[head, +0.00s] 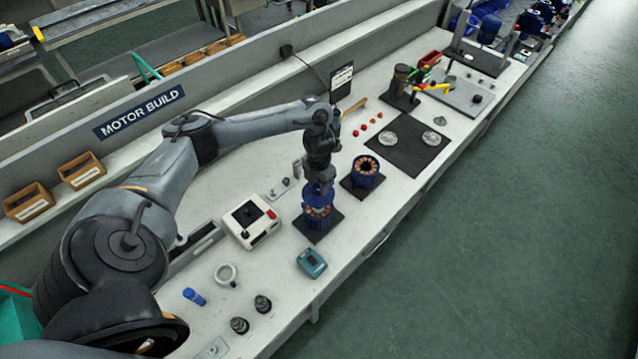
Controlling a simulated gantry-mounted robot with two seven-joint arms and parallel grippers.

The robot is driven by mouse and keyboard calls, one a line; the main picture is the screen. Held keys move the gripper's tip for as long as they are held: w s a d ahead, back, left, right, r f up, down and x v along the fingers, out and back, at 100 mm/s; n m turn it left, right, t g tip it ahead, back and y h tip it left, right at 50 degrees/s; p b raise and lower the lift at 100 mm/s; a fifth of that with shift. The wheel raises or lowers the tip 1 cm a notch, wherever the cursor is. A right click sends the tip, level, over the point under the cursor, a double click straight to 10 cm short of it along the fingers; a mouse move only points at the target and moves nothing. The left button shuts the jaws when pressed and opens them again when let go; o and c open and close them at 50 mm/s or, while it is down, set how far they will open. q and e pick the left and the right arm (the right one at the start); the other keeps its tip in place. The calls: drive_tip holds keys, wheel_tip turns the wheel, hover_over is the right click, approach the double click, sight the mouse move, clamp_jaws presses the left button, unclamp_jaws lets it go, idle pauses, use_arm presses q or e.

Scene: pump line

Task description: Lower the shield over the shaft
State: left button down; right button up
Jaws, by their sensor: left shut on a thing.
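My left gripper (320,184) points down and is shut on a blue part, which appears to be the shield (319,196). The shield is just above a blue motor housing (318,223) with copper windings, which stands on a dark square mat. I cannot tell whether the shield touches the housing. The shaft is hidden or too small to make out beneath the shield and gripper. My right gripper is not in view.
A second blue stator (365,172) stands close by on the right. A white control box (250,223) is at left and a teal device (312,263) in front. Two metal discs lie on a dark mat (400,160). The bench front edge is near the housing.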

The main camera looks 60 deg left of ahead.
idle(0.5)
use_arm(q)
drive_tip(key=shift+f+b, duration=0.45)
drive_tip(key=shift+f, duration=0.15)
idle(0.3)
idle(0.6)
drive_tip(key=shift+f, duration=0.35)
drive_tip(key=shift+f+b, duration=0.5)
drive_tip(key=shift+b, duration=0.15)
drive_tip(key=shift+f+b, duration=0.95)
drive_tip(key=shift+f, duration=0.3)
drive_tip(key=shift+f+b, duration=0.6)
drive_tip(key=shift+f, duration=0.1)
